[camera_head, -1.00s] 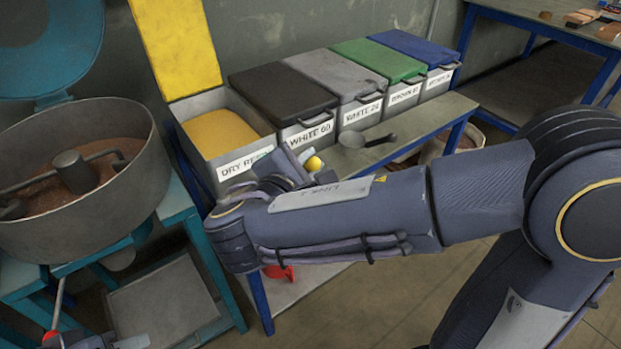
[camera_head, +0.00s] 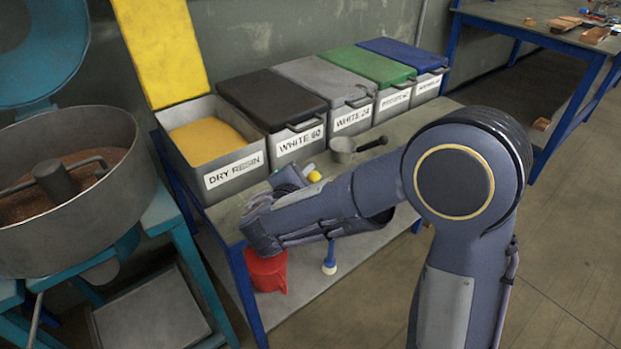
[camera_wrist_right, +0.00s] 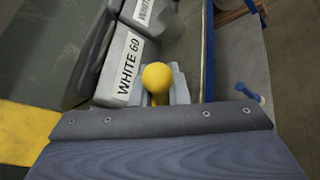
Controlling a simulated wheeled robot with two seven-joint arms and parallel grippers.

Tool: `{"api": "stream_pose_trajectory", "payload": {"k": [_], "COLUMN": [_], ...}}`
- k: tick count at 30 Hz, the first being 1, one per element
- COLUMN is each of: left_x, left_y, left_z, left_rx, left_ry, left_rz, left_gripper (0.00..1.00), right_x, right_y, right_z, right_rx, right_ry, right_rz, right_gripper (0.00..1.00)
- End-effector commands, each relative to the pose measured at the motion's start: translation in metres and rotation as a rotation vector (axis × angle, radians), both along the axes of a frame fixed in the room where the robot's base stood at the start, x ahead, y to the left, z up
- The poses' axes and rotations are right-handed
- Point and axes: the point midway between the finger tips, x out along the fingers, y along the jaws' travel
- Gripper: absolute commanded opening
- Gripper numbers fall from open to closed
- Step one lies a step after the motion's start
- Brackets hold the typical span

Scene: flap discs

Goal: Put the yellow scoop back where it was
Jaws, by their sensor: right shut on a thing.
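My right arm reaches in from the right in the head view. Its gripper (camera_head: 298,178) is over the front of the bench, in front of the bins labelled DRY RESIN and WHITE 60. It is shut on the yellow scoop (camera_head: 314,176), of which only a small rounded yellow part shows. In the right wrist view the yellow scoop (camera_wrist_right: 157,78) shows as a round knob between the fingers. The rest of the scoop is hidden, and I cannot tell whether it touches the bench. My left gripper is not in view.
The DRY RESIN bin (camera_head: 236,172) stands open, its yellow lid (camera_head: 160,50) raised. Black, grey, green and blue lidded bins stand beside it, closed. A metal scoop (camera_head: 342,150) lies on the bench. A red jug (camera_head: 267,271) is on the lower shelf. A mixing drum (camera_head: 105,215) is at left.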

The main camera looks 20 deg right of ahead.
Motion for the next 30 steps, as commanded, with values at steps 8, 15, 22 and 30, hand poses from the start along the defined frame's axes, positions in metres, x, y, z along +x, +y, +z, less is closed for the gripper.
{"api": "stream_pose_trajectory", "payload": {"k": [8, 15, 22, 30], "left_x": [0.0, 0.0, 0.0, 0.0], "left_y": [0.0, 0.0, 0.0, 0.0], "left_z": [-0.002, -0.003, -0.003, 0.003], "left_rx": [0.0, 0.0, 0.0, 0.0], "left_ry": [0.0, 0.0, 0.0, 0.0], "left_rz": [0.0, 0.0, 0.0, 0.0], "left_gripper": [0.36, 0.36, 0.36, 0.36], "right_x": [0.0, 0.0, 0.0, -0.014], "right_y": [0.0, 0.0, 0.0, 0.013], "right_z": [-0.001, -0.002, -0.002, 0.007], "right_rx": [0.001, 0.002, 0.002, 0.003], "right_ry": [-0.002, -0.001, -0.001, -0.002], "right_rz": [0.0, -0.001, -0.001, 0.005], "right_gripper": [0.0, 0.35, 0.36, 0.36]}}
